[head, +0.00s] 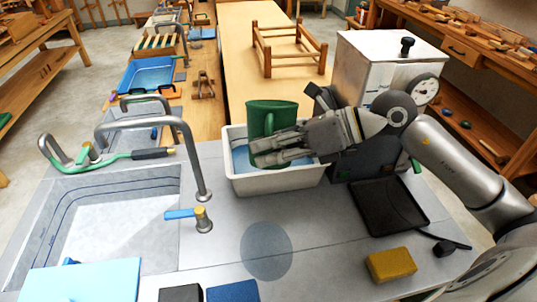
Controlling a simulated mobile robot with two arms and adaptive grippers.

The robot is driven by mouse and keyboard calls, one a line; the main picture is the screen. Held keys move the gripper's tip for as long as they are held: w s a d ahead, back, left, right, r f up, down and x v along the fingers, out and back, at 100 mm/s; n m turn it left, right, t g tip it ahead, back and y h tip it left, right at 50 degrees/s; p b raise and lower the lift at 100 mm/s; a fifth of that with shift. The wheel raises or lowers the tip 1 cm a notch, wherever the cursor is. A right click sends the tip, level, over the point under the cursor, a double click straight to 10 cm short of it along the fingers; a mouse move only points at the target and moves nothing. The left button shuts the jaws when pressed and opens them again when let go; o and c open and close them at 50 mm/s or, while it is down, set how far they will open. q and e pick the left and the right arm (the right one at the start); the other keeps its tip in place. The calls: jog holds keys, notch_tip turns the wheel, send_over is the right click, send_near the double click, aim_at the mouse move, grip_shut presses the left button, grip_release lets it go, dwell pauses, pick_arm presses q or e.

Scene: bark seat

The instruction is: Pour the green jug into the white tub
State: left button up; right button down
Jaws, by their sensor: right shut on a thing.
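The green jug (262,113) is over the white tub (275,182), near the tub's left and back part. My right gripper (262,150) comes in from the right and is shut on the green jug, with its fingers at the jug's near side. The jug looks close to upright; whether anything runs from it cannot be told. Blue shows inside the tub to the left of the jug. The gripper and jug hide much of the tub's inside. My left gripper is not in view.
A sink with a curved tap (190,150) lies left of the tub. A black tray (390,206) and a yellow sponge (391,264) lie to the right. A white box with a dial (375,65) stands behind my right arm. The counter before the tub is mostly clear.

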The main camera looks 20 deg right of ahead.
jog(key=f+n+b, duration=0.1)
jog(key=b, duration=0.2)
jog(key=f+n+t+b, duration=0.1)
jog(key=f+b, duration=0.1)
jog(key=b, duration=0.2)
jog(key=f+n+t+h+b, duration=0.1)
jog(key=b, duration=0.2)
jog(key=shift+w+d+f, duration=0.15)
jog(key=shift+w+f, duration=0.1)
dwell(0.4)
